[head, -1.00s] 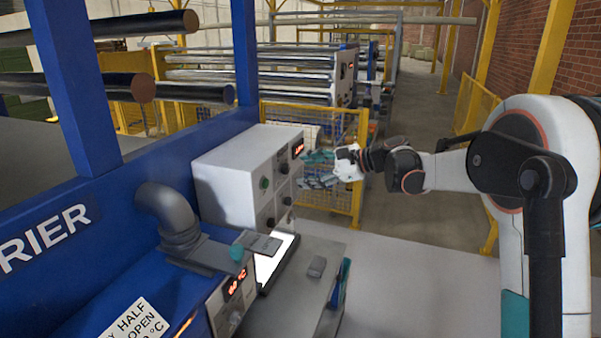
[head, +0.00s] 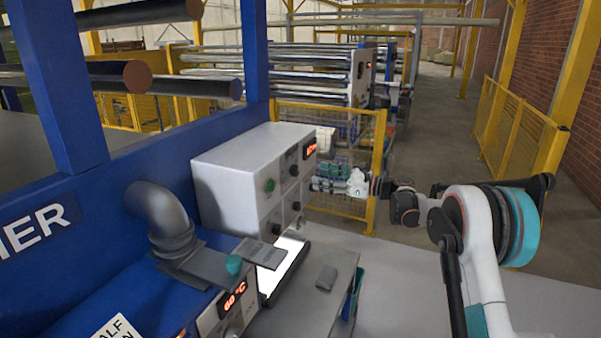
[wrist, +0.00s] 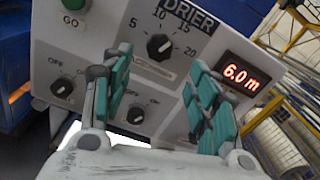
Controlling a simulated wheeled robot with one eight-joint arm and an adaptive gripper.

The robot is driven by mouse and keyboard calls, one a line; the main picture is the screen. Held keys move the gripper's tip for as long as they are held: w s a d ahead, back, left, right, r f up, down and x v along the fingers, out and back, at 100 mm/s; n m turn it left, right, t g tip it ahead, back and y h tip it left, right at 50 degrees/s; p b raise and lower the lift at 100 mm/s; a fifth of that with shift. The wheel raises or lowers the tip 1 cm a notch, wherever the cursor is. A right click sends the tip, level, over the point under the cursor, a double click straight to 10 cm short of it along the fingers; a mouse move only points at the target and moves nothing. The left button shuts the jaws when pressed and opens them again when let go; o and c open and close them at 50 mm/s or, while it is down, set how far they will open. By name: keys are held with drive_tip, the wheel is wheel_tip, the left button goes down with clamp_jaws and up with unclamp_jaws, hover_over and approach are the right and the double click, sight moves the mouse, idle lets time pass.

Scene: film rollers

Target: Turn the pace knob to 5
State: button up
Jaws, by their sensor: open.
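The pace knob (wrist: 159,46) is a black dial under the DRIER label in the wrist view. The numbers 5, 10, 15 and 20 run around its upper side. Its exact pointer direction is too small to read. In the head view, my gripper (head: 324,178) is just right of the white control box's panel (head: 273,206). I see no contact with the knob (head: 294,171).
Two OFF/ON knobs (wrist: 136,112) and a green GO button (wrist: 72,4) share the panel. Below the box, a grey bench (head: 322,300) carries a small grey block (head: 327,278). A yellow mesh fence (head: 345,215) stands behind my gripper. The right-hand floor is open.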

sight(298, 171)
drive_tip(key=x, duration=0.8)
drive_tip(key=shift+w+a, duration=0.15)
drive_tip(key=shift+a, duration=0.25)
drive_tip(key=shift+c, duration=0.3)
drive_tip(key=c, duration=1)
